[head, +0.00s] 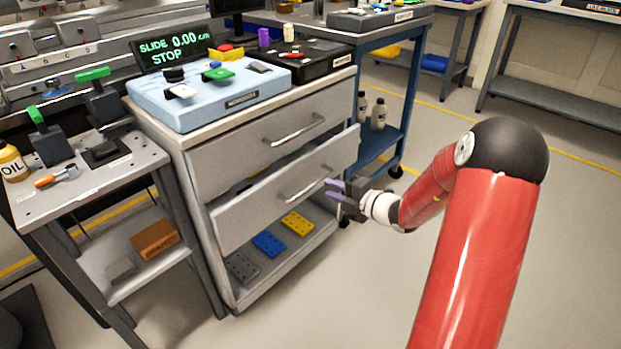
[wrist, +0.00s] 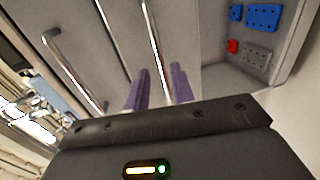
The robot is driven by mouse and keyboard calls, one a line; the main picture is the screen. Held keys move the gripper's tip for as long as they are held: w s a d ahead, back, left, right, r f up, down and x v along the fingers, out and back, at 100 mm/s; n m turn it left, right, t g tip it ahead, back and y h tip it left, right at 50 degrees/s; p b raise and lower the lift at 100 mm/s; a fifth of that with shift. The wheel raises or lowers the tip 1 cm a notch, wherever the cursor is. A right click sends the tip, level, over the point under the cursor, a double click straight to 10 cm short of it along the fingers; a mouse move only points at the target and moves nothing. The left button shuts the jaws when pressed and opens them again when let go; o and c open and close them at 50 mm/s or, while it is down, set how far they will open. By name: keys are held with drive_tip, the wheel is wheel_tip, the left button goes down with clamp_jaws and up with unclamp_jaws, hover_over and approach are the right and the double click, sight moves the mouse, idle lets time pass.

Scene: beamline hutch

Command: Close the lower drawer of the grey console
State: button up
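The grey console (head: 207,173) has two drawers. Its upper drawer (head: 235,158) looks shut. The lower drawer (head: 250,212) is pulled part way out, its front standing forward of the upper one. Its bar handle (head: 305,184) shows in the head view, and a bar that looks like it runs towards the finger gap in the wrist view (wrist: 153,40). My gripper (head: 333,190), with purple fingers, is just right of this handle, facing the drawer front. The fingers (wrist: 160,88) are apart with nothing visibly held. I cannot tell whether they touch the handle.
Below the lower drawer, an open shelf holds a yellow plate (head: 298,223), a blue plate (head: 268,244) and a grey plate (head: 241,267). A side table (head: 95,190) stands left, a blue cart (head: 398,125) behind right. The floor (head: 380,290) in front is clear.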

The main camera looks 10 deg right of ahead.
sight(315, 184)
drive_tip(key=x, duration=0.6)
drive_tip(key=shift+w+a+f, duration=0.1)
drive_tip(key=shift+w+a, duration=0.15)
drive_tip(key=shift+a, duration=0.1)
clamp_jaws()
